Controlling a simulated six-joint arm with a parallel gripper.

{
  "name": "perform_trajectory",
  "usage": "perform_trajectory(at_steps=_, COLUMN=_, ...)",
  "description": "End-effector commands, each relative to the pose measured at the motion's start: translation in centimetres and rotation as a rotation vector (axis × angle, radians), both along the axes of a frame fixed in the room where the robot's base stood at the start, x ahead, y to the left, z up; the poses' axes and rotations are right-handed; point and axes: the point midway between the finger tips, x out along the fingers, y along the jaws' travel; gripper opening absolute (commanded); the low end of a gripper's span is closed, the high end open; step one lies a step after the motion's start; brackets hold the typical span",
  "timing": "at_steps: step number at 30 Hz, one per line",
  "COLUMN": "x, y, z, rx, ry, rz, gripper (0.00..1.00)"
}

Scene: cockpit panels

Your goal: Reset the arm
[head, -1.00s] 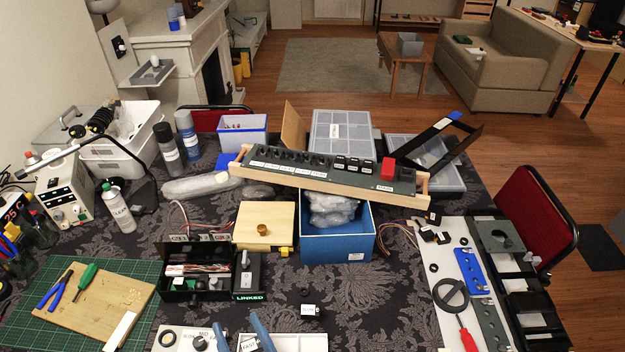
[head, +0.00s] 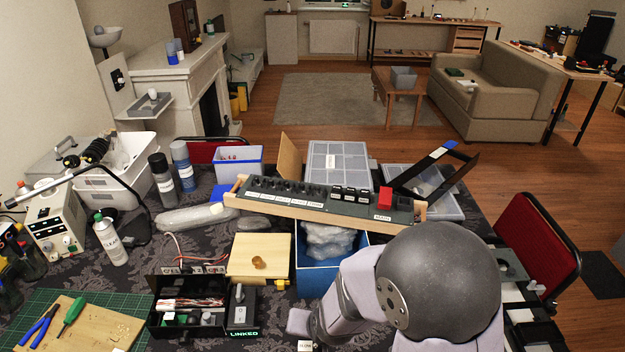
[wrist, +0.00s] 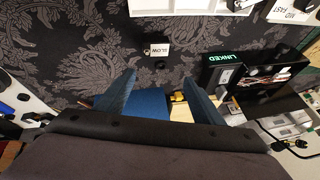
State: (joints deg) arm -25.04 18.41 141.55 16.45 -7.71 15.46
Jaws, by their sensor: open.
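My gripper (wrist: 158,77) shows in the wrist view with its two blue fingers spread wide and nothing between the tips. Behind the fingers lie the dark patterned tablecloth and the blue box (wrist: 150,104). In the head view my arm's large grey joint and pale links fill the lower right. My fingers cannot be made out there. The arm covers part of the blue box (head: 312,278) and much of the table's right side.
A long switch panel (head: 325,203) lies across the blue box and grey organizer. The LINKED box (head: 243,310) and black wire box (head: 187,312) stand left of my arm. A small labelled block (wrist: 159,50) lies on the cloth. A red chair (head: 537,240) stands right.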

Motion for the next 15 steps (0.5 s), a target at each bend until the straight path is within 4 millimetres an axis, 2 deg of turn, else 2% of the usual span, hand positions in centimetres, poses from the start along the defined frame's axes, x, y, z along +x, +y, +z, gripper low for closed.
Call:
perform_trajectory(at_steps=1, x=-0.6, y=-1.9, z=0.6, rx=-0.017, ry=0.037, rz=0.006, gripper=0.62)
perform_trajectory(at_steps=3, x=-2.1, y=-4.4, z=1.3, rx=-0.051, ry=0.105, rz=0.033, gripper=0.62)
perform_trajectory(at_steps=9, x=-7.3, y=-10.7, z=3.2, rx=-0.136, ry=0.281, rz=0.092, gripper=0.62)
perform_trajectory(at_steps=15, x=-11.4, y=-14.3, z=4.5, rx=-0.184, ry=0.399, rz=0.12, gripper=0.62)
